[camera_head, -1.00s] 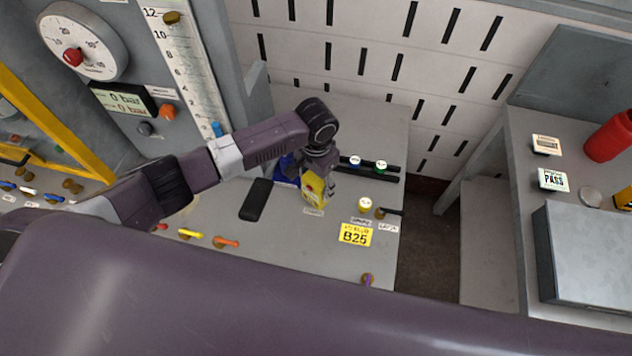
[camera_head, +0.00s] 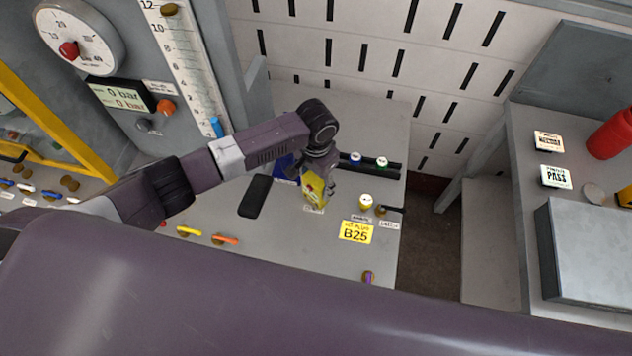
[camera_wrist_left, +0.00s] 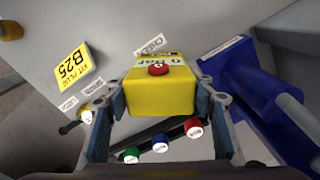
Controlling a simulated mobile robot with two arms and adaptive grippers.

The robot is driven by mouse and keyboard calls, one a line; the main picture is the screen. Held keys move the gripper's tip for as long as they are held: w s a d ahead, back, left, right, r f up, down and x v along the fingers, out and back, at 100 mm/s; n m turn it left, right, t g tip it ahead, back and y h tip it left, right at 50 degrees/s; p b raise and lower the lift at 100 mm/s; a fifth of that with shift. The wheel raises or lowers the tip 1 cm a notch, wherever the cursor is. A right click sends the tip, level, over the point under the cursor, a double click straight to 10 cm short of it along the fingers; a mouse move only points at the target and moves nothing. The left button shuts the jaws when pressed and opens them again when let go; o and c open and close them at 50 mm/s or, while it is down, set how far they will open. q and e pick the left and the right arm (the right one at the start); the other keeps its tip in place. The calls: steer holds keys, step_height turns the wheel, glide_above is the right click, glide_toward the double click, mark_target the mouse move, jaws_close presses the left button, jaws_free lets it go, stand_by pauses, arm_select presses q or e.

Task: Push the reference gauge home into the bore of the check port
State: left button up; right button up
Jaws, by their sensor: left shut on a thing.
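The reference gauge is a yellow block (camera_head: 314,193) with a red button on its face, held over the grey bench top. In the left wrist view the yellow gauge (camera_wrist_left: 160,92) fills the space between the fingers, with its red button and a "0 bar" face visible. My left gripper (camera_head: 317,172) is shut on it; its fingers (camera_wrist_left: 160,100) flank the block on both sides. A small white label (camera_wrist_left: 150,45) lies on the bench just beyond the gauge. The check port's bore is not visible; the gauge seems to cover that spot, and I cannot tell how deep it sits. My right gripper is not in view.
A black rail with blue (camera_head: 355,159) and green (camera_head: 382,162) capped plugs lies behind the gripper. A blue holder (camera_wrist_left: 228,80) stands close beside the gauge. A white-capped plug (camera_head: 366,200) and yellow B25 sign (camera_head: 356,232) are to the right. A black slab (camera_head: 255,196) lies left.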

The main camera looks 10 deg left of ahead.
arm_select(q)
steer(key=shift+f, duration=0.2)
steer(key=o, duration=1.5)
step_height(320, 180, up, 12)
